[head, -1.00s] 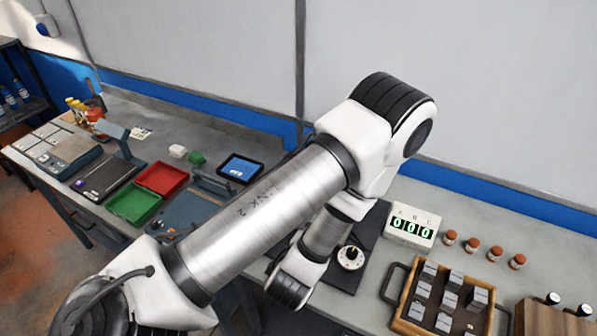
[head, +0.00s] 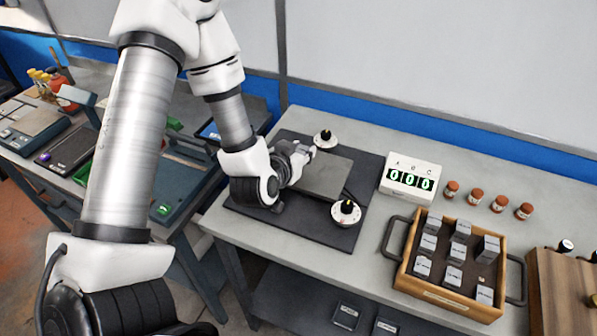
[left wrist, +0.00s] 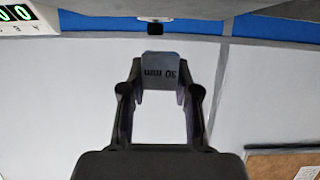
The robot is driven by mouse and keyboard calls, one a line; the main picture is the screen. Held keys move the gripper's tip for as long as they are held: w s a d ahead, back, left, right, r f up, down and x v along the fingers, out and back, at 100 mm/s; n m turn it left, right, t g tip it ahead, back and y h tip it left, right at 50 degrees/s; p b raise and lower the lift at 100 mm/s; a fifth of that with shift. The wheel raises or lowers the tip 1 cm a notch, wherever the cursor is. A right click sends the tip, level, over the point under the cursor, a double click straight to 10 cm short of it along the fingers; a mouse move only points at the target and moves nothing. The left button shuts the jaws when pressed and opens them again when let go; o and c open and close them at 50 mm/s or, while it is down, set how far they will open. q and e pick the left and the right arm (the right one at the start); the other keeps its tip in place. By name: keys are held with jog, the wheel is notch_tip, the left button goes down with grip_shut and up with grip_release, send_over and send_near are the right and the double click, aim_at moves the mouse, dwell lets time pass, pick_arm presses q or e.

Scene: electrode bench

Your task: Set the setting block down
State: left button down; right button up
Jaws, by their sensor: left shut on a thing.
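The setting block (left wrist: 160,72), a grey piece marked "30 mm" that reads upside down, is between the fingertips of my left gripper (left wrist: 160,95) in the left wrist view. My left gripper is shut on it. In the head view my left gripper (head: 300,155) is over the dark mat, at the left end of the grey plate (head: 326,176). The block is small and mostly hidden there, and I cannot tell whether it touches anything below. My right gripper is not in view.
Two white dials, rear (head: 325,139) and front (head: 346,212), flank the plate on the dark mat (head: 322,232). A counter box showing zeros (head: 411,166), several brown-capped jars and a wooden tray (head: 449,305) of grey blocks stand to the right.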

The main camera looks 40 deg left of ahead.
pick_arm(q)
jog(key=shift+w+a+f+p, duration=0.15)
jog(key=shift+w+a+p, duration=0.2)
jog(key=shift+a, duration=0.3)
jog(key=shift+w+a+f+p, duration=0.2)
jog(key=shift+w+a, duration=0.25)
jog(key=shift+a, duration=0.15)
notch_tip(320, 180, down, 3)
jog(key=shift+s+r, duration=0.1)
jog(key=shift+d, duration=0.2)
jog(key=shift+a+f, duration=0.1)
jog(key=shift+f, duration=0.2)
jog(key=c, duration=0.8)
grip_release()
jog(key=shift+c, duration=0.2)
jog(key=shift+r, duration=0.15)
